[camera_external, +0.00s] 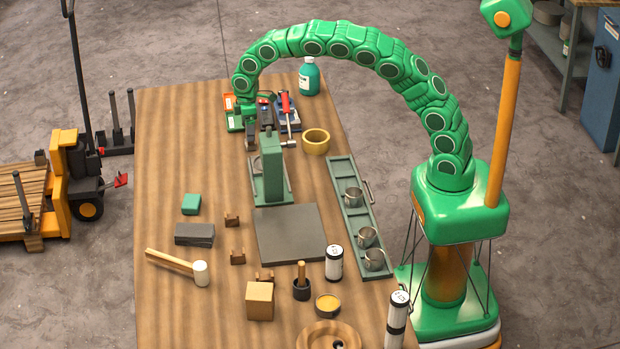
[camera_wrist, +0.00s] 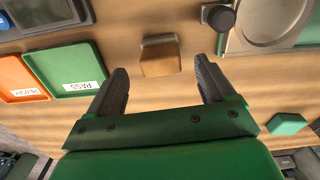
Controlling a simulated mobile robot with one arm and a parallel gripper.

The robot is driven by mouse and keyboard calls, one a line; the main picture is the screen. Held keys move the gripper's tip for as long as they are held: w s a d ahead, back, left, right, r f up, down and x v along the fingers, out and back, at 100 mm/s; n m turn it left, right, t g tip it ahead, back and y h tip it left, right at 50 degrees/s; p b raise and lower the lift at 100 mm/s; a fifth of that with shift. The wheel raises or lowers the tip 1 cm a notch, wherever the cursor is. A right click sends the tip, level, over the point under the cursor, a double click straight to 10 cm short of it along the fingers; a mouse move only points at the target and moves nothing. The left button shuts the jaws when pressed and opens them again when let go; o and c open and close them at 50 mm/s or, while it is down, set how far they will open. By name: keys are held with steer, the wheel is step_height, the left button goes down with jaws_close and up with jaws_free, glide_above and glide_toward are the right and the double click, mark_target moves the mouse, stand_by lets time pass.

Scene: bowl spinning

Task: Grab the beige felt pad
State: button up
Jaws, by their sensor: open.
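A small tan-beige block-like piece with rounded edges (camera_wrist: 160,58), which looks like the beige felt pad, lies on the wooden table in the wrist view. My gripper (camera_wrist: 160,74) is open, its two dark fingers apart on either side of the piece's near edge. The piece lies ahead of and roughly centred between the fingertips, with no visible contact. In the external view my gripper (camera_external: 251,136) is at the table's far end, beside the trays. I cannot make out the pad there.
Green (camera_wrist: 66,68) and orange (camera_wrist: 20,78) trays lie left of the pad. A metal dish device (camera_wrist: 265,22) with a dark knob (camera_wrist: 218,17) is to the right. A green stand (camera_external: 271,168) rises close to my gripper. A teal bottle (camera_external: 309,78) stands behind.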

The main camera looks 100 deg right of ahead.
steer(key=f, duration=0.4)
steer(key=shift+s+f, duration=0.25)
steer(key=shift+f, duration=0.15)
steer(key=shift+c, duration=0.2)
steer(key=c, duration=1.1)
steer(key=shift+r, duration=0.1)
